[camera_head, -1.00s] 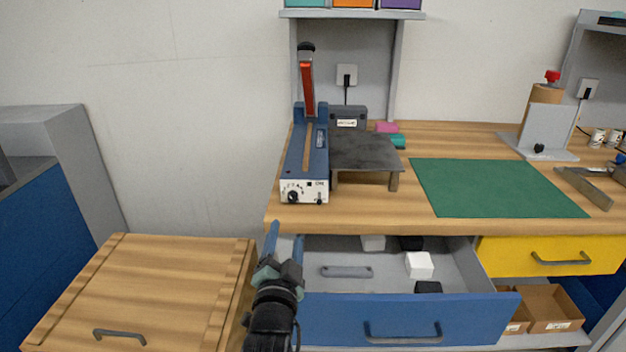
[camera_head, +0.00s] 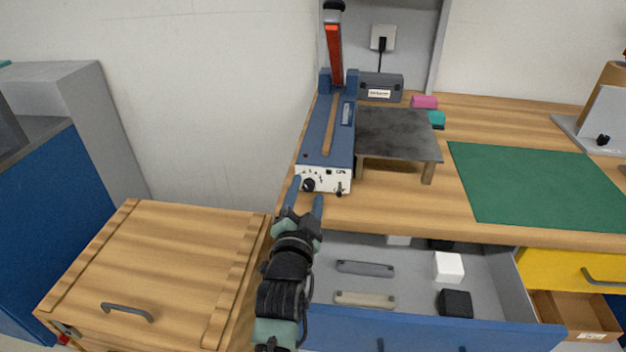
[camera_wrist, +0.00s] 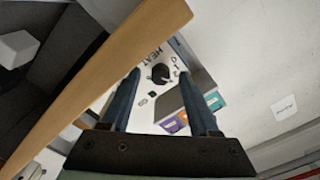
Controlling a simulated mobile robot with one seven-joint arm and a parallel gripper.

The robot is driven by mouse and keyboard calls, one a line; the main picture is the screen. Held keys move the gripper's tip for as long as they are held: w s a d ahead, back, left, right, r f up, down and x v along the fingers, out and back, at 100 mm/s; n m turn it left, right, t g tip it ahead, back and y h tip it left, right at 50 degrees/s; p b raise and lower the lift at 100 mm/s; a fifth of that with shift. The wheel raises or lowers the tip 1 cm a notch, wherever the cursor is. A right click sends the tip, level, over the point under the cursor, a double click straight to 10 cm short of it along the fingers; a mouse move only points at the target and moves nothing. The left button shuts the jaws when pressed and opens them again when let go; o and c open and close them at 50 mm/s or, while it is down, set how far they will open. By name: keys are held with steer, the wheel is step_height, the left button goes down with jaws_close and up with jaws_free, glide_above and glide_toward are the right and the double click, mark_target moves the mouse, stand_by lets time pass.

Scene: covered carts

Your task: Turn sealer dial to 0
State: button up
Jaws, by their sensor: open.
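The blue impulse sealer (camera_head: 329,140) stands on the wooden bench with its red-handled arm (camera_head: 335,55) raised. Its white front panel (camera_head: 323,181) carries a black dial (camera_head: 308,185) at the left and a small switch at the right. In the wrist view the dial (camera_wrist: 161,73) shows as a black knob with HEAT printed beside it; its setting is too small to read. My gripper (camera_head: 307,192) is open and empty, its blue fingers pointing at the panel just in front of the dial. In the wrist view the dial appears between and beyond the fingertips (camera_wrist: 160,85), apparently untouched.
An open blue drawer (camera_head: 430,325) holding several small items lies below and right of my arm. The bench's wooden edge (camera_head: 430,228) runs near my gripper. A wooden lidded cart (camera_head: 160,255) stands left. A dark metal stand (camera_head: 398,130) sits right of the sealer.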

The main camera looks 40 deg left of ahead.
steer(key=shift+w+a, duration=0.2)
steer(key=shift+w, duration=0.1)
jaws_close()
